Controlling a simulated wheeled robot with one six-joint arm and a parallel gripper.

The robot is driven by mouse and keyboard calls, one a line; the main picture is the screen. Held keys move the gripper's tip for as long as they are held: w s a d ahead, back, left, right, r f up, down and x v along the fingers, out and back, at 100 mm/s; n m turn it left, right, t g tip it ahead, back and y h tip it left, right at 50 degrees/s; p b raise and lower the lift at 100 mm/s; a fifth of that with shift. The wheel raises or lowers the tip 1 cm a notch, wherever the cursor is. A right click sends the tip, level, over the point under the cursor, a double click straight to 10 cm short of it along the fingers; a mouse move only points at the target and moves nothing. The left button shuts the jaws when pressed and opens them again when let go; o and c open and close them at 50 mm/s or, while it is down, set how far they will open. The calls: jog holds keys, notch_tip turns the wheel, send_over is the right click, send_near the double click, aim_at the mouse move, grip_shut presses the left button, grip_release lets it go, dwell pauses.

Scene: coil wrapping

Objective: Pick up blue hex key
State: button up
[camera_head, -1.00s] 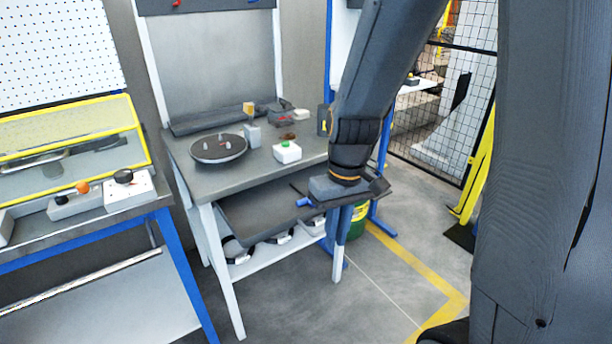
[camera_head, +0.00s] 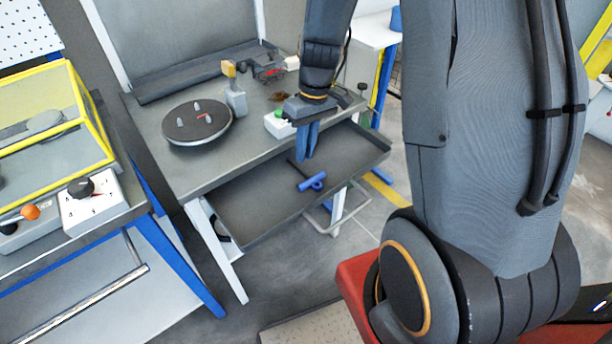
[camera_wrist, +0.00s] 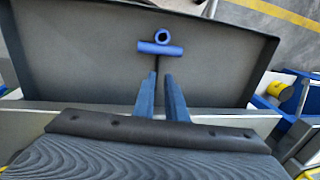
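The blue hex key (camera_head: 312,183) has a blue T-shaped handle and a thin dark shaft. It lies in the open grey drawer (camera_head: 245,225) under the workbench. In the wrist view its handle (camera_wrist: 160,48) is ahead of the fingers, with the shaft running back towards them. My gripper (camera_head: 306,157) has blue fingers pointing down over the drawer, just behind the handle in the head view. In the wrist view my gripper (camera_wrist: 159,75) is open, with a gap between the fingers and nothing held. The near end of the shaft is partly hidden by the fingers.
The grey workbench (camera_head: 185,170) carries a round dark turntable (camera_head: 197,122) and a white box with a green button (camera_head: 279,124). The drawer's raised rim surrounds the key. A yellow-framed case (camera_head: 45,155) stands at left. The drawer floor around the key is clear.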

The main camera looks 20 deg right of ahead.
aim_at(303, 173)
jog(key=shift+s+d+f, duration=0.1)
jog(key=shift+d+f, duration=0.1)
jog(key=shift+f, duration=0.45)
jog(key=shift+a+f+p, duration=0.15)
jog(key=shift+f+p, duration=0.25)
jog(key=shift+f, duration=0.7)
jog(key=shift+a+f+p, duration=0.15)
jog(key=shift+f+p, duration=0.25)
jog(key=shift+f, duration=0.7)
jog(key=shift+s, duration=0.1)
grip_shut()
jog(key=shift+r, duration=0.2)
